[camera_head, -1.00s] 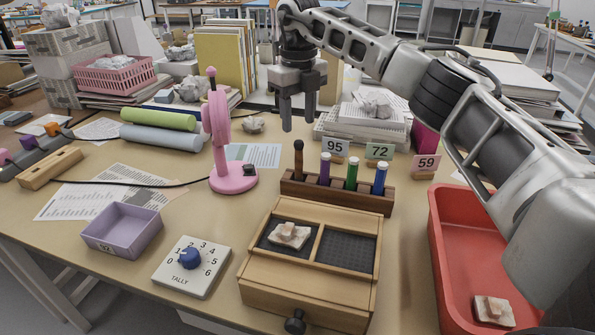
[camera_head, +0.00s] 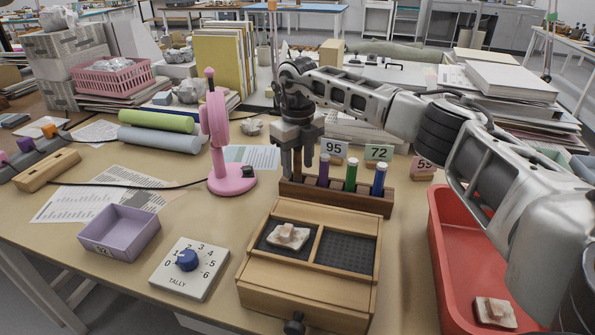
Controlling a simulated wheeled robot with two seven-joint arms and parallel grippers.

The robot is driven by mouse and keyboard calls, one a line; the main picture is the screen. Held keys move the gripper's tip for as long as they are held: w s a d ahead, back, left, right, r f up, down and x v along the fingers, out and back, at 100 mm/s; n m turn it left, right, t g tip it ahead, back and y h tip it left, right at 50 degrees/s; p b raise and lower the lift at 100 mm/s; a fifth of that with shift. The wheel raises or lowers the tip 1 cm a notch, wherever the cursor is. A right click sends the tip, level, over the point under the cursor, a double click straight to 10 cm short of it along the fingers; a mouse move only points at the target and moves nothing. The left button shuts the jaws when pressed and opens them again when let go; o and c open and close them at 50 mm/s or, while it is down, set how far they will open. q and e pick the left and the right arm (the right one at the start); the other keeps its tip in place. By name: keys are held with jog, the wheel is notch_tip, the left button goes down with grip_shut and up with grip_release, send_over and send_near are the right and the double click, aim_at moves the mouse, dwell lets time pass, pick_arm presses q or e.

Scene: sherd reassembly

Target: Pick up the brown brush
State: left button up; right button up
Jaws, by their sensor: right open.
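The brown brush (camera_head: 298,164) stands upright at the left end of a dark wooden rack (camera_head: 340,196). Only a narrow part of it shows, as my right gripper mostly hides it. My right gripper (camera_head: 297,172) points down over the brush with its fingers on either side of it. It is open, and I cannot tell whether a finger touches the brush. Purple (camera_head: 324,170), green (camera_head: 351,174) and blue (camera_head: 379,179) brushes stand to its right in the same rack. My left gripper is not in view.
A pink stand (camera_head: 230,178) is close to the left of the rack. A wooden two-compartment box (camera_head: 300,275) with a sherd (camera_head: 288,236) is in front. A red tray (camera_head: 445,260) lies right, under my right arm. Number cards (camera_head: 333,149) stand behind the rack.

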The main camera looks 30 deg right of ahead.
grip_shut()
jog(key=shift+r, duration=0.1)
notch_tip(320, 180, up, 10)
jog(key=shift+f+p, duration=0.1)
jog(key=shift+p, duration=0.2)
